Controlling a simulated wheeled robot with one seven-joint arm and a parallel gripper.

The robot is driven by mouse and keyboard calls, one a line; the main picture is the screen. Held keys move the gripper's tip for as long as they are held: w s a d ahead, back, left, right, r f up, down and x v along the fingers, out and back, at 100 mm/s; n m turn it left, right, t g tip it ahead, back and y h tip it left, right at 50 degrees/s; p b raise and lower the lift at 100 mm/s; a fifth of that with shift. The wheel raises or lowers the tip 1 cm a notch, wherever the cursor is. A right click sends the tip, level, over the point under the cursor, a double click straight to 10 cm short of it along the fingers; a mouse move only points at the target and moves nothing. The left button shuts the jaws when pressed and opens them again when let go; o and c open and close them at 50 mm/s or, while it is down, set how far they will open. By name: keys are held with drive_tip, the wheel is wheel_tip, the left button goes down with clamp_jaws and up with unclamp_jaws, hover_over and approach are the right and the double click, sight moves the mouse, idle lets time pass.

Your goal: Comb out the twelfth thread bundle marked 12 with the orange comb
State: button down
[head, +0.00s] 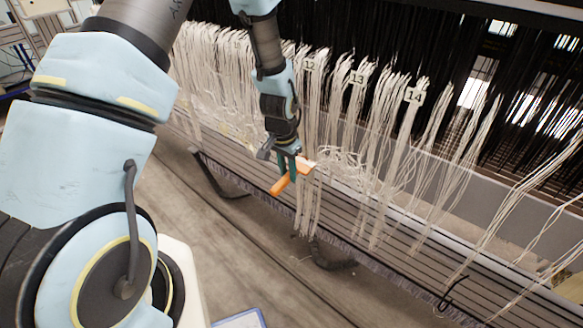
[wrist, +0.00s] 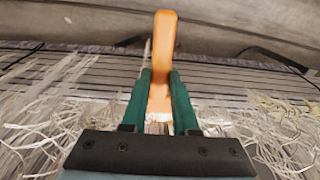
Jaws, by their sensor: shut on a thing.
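My gripper (head: 287,164) is shut on the orange comb (head: 281,184). In the wrist view the comb (wrist: 163,45) stands up between the two green fingers (wrist: 160,100), its handle pointing away from the gripper. In the head view the handle points down and left, and the comb's head is at the thread bundle 12 (head: 312,130), low on its length. Whether the teeth are in the threads cannot be made out. The tag 12 (head: 310,65) hangs near the top of that bundle, to the right of my arm. Part of the bundle is hidden behind the gripper.
Bundles 13 (head: 357,78) and 14 (head: 414,95) hang close by on the right, with further loose bundles beyond. A slatted beam (head: 400,220) runs behind the lower threads. Tangled threads lie around the gripper. The floor (head: 240,235) in front is mostly open.

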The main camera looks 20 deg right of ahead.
drive_tip(key=shift+s+a, duration=0.5)
drive_tip(key=shift+a, duration=0.5)
drive_tip(key=shift+s+a, duration=0.5)
drive_tip(key=shift+a, duration=0.35)
drive_tip(key=shift+s+a, duration=0.45)
drive_tip(key=shift+a, duration=0.4)
drive_tip(key=shift+s+a, duration=0.5)
drive_tip(key=shift+a, duration=0.35)
